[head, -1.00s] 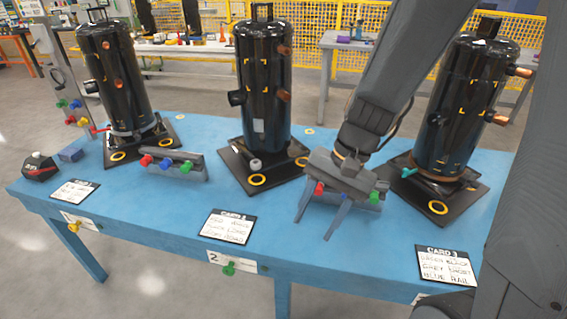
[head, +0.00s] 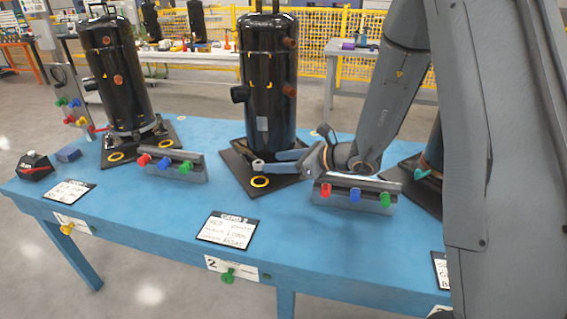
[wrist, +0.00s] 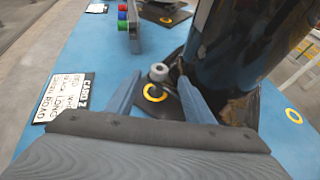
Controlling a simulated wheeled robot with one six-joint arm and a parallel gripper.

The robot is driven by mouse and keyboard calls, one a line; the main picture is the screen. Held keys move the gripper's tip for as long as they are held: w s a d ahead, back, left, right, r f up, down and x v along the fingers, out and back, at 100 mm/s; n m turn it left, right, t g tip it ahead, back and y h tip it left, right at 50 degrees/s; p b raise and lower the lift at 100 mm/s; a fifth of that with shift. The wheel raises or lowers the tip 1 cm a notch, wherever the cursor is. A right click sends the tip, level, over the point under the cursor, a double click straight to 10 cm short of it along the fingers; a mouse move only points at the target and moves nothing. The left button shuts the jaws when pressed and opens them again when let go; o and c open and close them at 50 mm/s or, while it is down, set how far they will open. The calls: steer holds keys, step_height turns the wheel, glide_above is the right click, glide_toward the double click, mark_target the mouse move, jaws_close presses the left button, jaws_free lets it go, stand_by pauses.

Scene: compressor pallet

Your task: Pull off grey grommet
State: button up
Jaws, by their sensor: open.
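The grey grommet (head: 258,165) sits on the front corner of the middle compressor's black base plate (head: 236,167), beside a yellow ring. It shows in the wrist view (wrist: 158,72) as a pale round cap on a darker stem. My gripper (head: 272,163) is low over that plate and reaches in from the right. In the wrist view my gripper (wrist: 161,82) is open, one finger on each side of the grommet's line. The grommet appears at or just beyond the fingertips; I cannot tell whether they touch it. The middle black compressor (head: 268,85) stands upright right behind it.
A grey rack (head: 345,183) with red, blue and green knobs stands just under my wrist. A similar rack (head: 180,165) stands left. Card 2 (head: 228,228) lies in front. The left compressor (head: 117,75) stands further off.

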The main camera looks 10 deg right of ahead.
mark_target(261, 163)
steer(key=x, duration=0.5)
steer(key=shift+w+a+f, duration=0.15)
steer(key=shift+a, duration=0.2)
jaws_close()
